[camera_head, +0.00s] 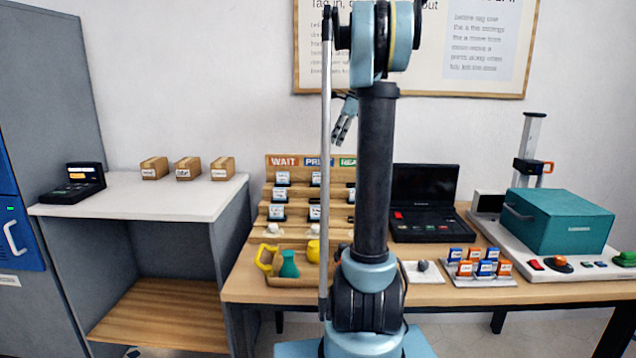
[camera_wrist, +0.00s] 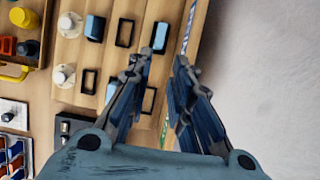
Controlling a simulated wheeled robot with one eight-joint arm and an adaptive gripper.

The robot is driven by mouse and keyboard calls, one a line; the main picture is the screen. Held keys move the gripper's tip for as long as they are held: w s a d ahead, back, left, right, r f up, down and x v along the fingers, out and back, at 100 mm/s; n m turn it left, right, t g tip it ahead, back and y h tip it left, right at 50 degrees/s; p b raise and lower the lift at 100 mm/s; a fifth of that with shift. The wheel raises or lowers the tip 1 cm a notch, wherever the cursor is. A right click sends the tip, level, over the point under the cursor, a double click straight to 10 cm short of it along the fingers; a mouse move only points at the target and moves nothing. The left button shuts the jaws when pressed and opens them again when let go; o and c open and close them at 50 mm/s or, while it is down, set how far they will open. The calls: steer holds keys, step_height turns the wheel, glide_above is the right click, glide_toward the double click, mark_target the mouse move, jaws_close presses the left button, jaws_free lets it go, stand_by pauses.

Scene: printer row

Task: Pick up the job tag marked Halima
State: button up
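Several job tags with white labels stand on the stepped wooden rack (camera_head: 258,237) under the WAIT, PRI… and REA… headings. One tag is in the upper left (camera_head: 282,179), one below it (camera_head: 277,211). The names are too small to read, so I cannot tell which is Halima. My arm hides part of the rack's right side. My gripper (camera_head: 340,138) is above the rack, pointing down. In the wrist view my gripper (camera_wrist: 162,64) is open with nothing between its fingers. A blue-grey tag (camera_wrist: 160,37) lies just beyond the left finger; another tag (camera_wrist: 95,28) is farther left.
A tray holds a yellow jug (camera_head: 266,260) and a green flask (camera_head: 289,265) before the rack. To the right are a laptop-like device (camera_head: 425,205), orange and blue cartridges (camera_head: 487,268) and a teal machine (camera_head: 560,222). Small boxes (camera_head: 188,169) stand on the left counter.

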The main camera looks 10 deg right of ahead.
glide_toward(318, 174)
steer(key=f, duration=0.3)
steer(key=w+f, duration=0.1)
steer(key=f, duration=0.1)
steer(key=shift+a, duration=0.4)
steer(key=shift+a+x, duration=0.15)
steer(key=shift+x, duration=1.2)
steer(key=shift+a+x, duration=0.15)
steer(key=shift+x, duration=1.15)
steer(key=shift+w+r, duration=0.1)
steer(key=shift+r, duration=0.05)
jaws_close()
